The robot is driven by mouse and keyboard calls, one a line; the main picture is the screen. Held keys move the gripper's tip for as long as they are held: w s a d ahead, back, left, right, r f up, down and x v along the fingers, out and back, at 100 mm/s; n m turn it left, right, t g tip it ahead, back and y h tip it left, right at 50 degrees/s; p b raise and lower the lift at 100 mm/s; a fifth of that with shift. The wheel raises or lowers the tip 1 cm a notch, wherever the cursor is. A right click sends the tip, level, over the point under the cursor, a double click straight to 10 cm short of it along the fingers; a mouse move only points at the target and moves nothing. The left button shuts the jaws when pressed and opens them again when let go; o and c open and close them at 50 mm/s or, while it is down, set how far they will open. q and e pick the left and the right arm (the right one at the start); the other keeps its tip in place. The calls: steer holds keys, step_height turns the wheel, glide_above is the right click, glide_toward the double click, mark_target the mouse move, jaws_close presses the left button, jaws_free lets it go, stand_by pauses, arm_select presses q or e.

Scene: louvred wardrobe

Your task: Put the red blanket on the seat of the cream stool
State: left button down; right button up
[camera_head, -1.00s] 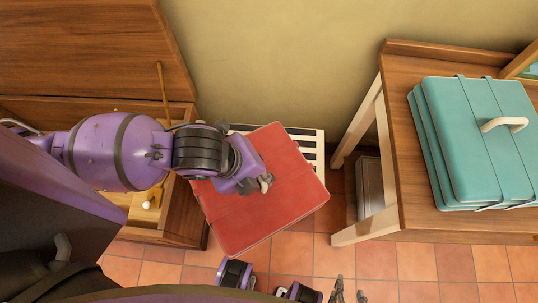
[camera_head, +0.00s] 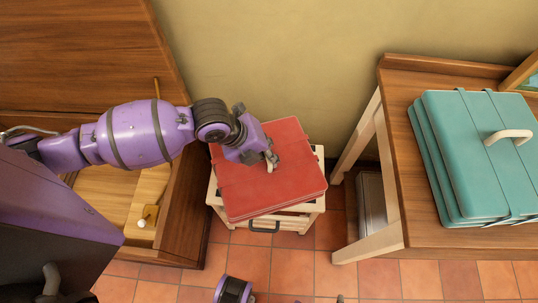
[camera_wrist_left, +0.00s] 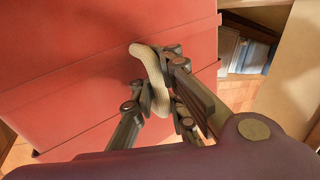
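The red blanket (camera_head: 265,185) is a flat folded bundle with a strap and a pale carry handle. It lies over the cream stool (camera_head: 316,207), covering most of its seat; slatted edges show around it. I cannot tell whether it rests on the seat or hangs just above it. My left gripper (camera_head: 268,160) is at the middle of the blanket. In the left wrist view, my left gripper (camera_wrist_left: 160,92) is closed around the handle on the red blanket (camera_wrist_left: 75,75). Of my right gripper, at most a tip shows at the bottom edge of the head view.
A wooden chest (camera_head: 185,215) with an open lid stands close left of the stool. A wooden table (camera_head: 405,150) stands to the right, bearing a teal folded bundle (camera_head: 465,150). The wall is behind. Tiled floor (camera_head: 290,270) lies in front.

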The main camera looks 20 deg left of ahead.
arm_select(q)
steer(key=shift+w+a+f, duration=0.2)
steer(key=shift+w+f, duration=0.8)
steer(key=shift+w, duration=0.05)
step_height(320, 180, down, 3)
steer(key=shift+f+b, duration=0.15)
steer(key=shift+b, duration=0.3)
steer(key=c, duration=1.8)
jaws_free()
steer(key=shift+o, duration=0.2)
steer(key=shift+a, duration=0.1)
steer(key=p+v, duration=0.1)
steer(key=v, duration=1.1)
steer(key=shift+p, duration=0.4)
